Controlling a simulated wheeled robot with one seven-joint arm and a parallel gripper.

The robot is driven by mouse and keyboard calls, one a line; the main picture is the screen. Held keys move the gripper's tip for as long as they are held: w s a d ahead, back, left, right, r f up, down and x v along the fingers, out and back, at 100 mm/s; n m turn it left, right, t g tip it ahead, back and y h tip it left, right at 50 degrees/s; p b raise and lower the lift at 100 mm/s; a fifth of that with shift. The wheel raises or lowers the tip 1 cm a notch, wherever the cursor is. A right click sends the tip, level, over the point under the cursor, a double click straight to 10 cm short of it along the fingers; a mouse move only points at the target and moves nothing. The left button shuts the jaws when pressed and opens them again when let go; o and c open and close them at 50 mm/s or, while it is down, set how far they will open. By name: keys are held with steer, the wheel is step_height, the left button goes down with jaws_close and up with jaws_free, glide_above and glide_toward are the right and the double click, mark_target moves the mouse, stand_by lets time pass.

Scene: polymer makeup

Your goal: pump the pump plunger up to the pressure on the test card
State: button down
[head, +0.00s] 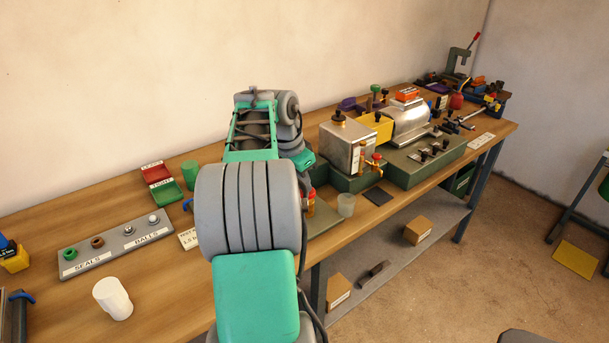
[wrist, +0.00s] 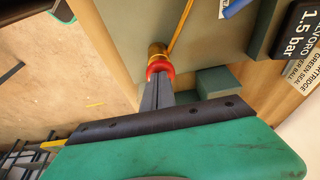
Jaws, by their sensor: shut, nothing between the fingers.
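In the wrist view the fingers of my gripper (wrist: 157,88) are shut and empty. Their tips are at a red ring-like knob (wrist: 160,68) on a brass cylinder (wrist: 157,49), which looks like the pump plunger; I cannot tell whether they touch it. In the head view a red-and-orange upright part (head: 311,203) shows just right of my arm, probably the same pump. My arm hides my gripper there. A white card (head: 188,239), perhaps the test card, lies partly behind my arm, its figure too small to read surely. A black "1.5 bar" label (wrist: 297,30) shows in the wrist view.
A grey tray (head: 70,268) of seals and balls and a white cup (head: 112,298) stand at left on the bench. A metal tank (head: 346,148) and a green-based machine (head: 430,160) stand at right. A clear cup (head: 346,205) is near the front edge.

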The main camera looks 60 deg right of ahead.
step_height(320, 180, up, 5)
steer(key=p, duration=0.4)
steer(key=shift+a, duration=0.1)
steer(key=p+v, duration=0.2)
steer(key=v, duration=0.7)
steer(key=shift+p, duration=0.3)
steer(key=shift+a, duration=0.1)
